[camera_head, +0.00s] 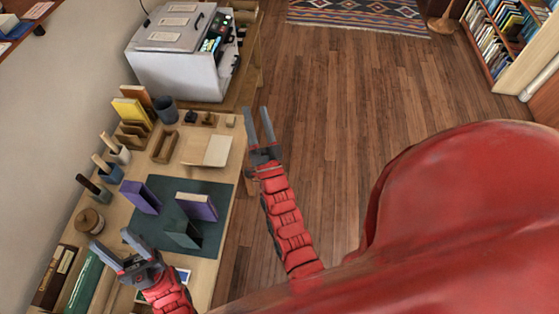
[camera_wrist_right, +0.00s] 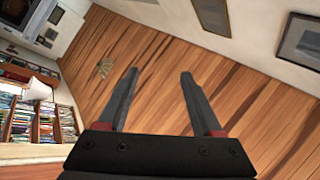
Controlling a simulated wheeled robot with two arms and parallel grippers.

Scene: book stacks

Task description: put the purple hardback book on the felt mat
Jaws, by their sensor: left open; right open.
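The dark green felt mat (camera_head: 218,230) lies on the wooden desk in the head view. A purple book (camera_head: 197,207) with pale page edges is over the mat's right half, behind a dark green upright piece (camera_head: 183,238). A second purple, book-like object (camera_head: 140,197) is at the mat's left edge; I cannot tell whether it rests fully on the mat. My left gripper (camera_head: 113,240) is open and empty, in front and left of the mat. My right gripper (camera_head: 257,110) is open and empty beyond the desk's right edge; its fingers also show in the right wrist view (camera_wrist_right: 159,76).
A grey printer (camera_head: 180,55) stands at the desk's back. Cups with tools (camera_head: 112,150), yellow books (camera_head: 130,108), a wooden tray (camera_head: 165,146) and an open pale book (camera_head: 207,151) surround the mat. Wooden floor (camera_head: 335,110) to the right is clear.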

